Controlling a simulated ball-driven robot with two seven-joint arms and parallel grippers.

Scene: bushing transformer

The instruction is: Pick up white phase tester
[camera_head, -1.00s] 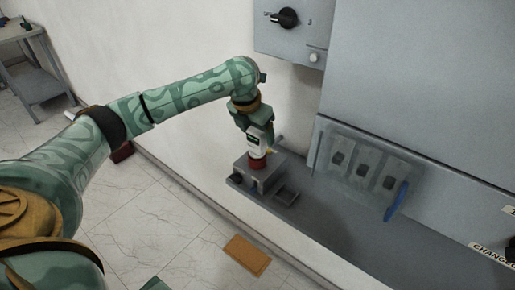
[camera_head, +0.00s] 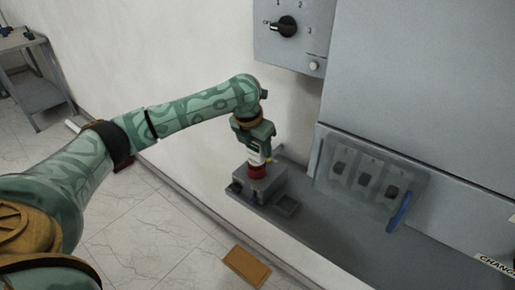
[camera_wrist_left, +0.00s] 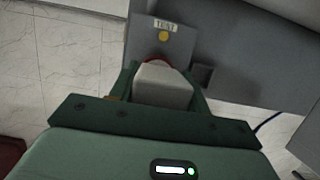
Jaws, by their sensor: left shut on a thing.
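The white phase tester (camera_head: 255,157) stands upright at the grey test block (camera_head: 268,183), with its red lower part (camera_head: 257,171) at the block's top. My left gripper (camera_head: 256,146) points down over it and is shut on its white body. In the left wrist view the white body (camera_wrist_left: 163,85) sits between the two green fingers (camera_wrist_left: 163,92), with a bit of red beyond it. The grey block there carries a "TEST" label (camera_wrist_left: 166,24) and a yellow round spot. Whether the tester's lower end is in the block is hidden. My right gripper is not in view.
The block sits on a grey ledge (camera_head: 335,236) along the wall. To the right is a clear-covered panel (camera_head: 366,178) with a blue handle (camera_head: 399,212). A switch box (camera_head: 292,32) hangs above. An orange-brown plate (camera_head: 247,266) lies below on the tiled floor.

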